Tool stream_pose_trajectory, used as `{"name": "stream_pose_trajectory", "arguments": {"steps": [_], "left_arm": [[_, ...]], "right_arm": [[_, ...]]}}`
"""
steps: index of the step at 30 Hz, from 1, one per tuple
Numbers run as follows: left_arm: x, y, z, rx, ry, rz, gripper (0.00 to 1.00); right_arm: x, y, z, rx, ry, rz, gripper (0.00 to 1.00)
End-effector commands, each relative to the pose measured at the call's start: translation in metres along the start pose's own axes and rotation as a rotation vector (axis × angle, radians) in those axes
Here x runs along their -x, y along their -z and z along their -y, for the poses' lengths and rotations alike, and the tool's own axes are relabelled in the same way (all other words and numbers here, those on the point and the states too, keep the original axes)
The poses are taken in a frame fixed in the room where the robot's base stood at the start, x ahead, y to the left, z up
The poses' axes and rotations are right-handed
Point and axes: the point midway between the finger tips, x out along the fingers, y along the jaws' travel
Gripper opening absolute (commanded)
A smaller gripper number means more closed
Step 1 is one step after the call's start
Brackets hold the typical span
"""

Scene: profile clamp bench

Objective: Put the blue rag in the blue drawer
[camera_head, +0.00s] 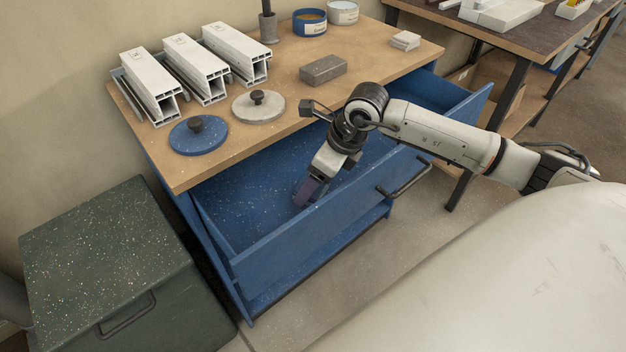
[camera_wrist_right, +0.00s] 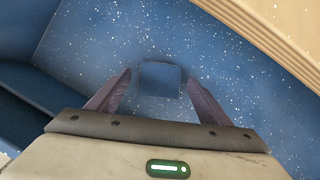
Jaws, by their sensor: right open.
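The blue drawer (camera_head: 300,243) is pulled open under the wooden bench top. My right gripper (camera_head: 308,190) reaches down into it, fingers pointing at the speckled blue drawer floor. In the right wrist view a small plain blue square, which looks like the folded blue rag (camera_wrist_right: 160,77), lies just beyond and between the spread fingertips. The right gripper (camera_wrist_right: 158,95) is open. I cannot tell whether the rag touches the drawer floor. In the head view the rag is hidden by the gripper. My left gripper is out of view.
On the bench top (camera_head: 390,60) are white profiles (camera_head: 150,85), a blue lid (camera_head: 198,135), a grey lid (camera_head: 258,105), a grey block (camera_head: 323,69) and tins (camera_head: 309,22). A dark green chest (camera_head: 110,260) stands left of the drawer. The rest of the drawer appears empty.

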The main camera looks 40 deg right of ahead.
Motion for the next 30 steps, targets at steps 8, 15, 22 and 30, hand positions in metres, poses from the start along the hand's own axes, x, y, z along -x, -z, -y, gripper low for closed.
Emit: {"name": "stream_pose_trajectory", "arguments": {"steps": [8,15,22,30], "left_arm": [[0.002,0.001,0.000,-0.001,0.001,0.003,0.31],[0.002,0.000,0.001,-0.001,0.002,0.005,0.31],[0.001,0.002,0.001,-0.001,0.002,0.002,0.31],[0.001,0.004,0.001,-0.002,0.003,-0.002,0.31]], "right_arm": [[0.060,0.000,0.002,0.003,0.006,0.001,0.73],[0.100,-0.001,0.001,0.001,0.005,0.002,0.73],[0.111,0.000,0.000,0.001,0.002,-0.001,0.73],[0.112,0.000,0.000,0.001,0.001,0.000,0.73]]}}
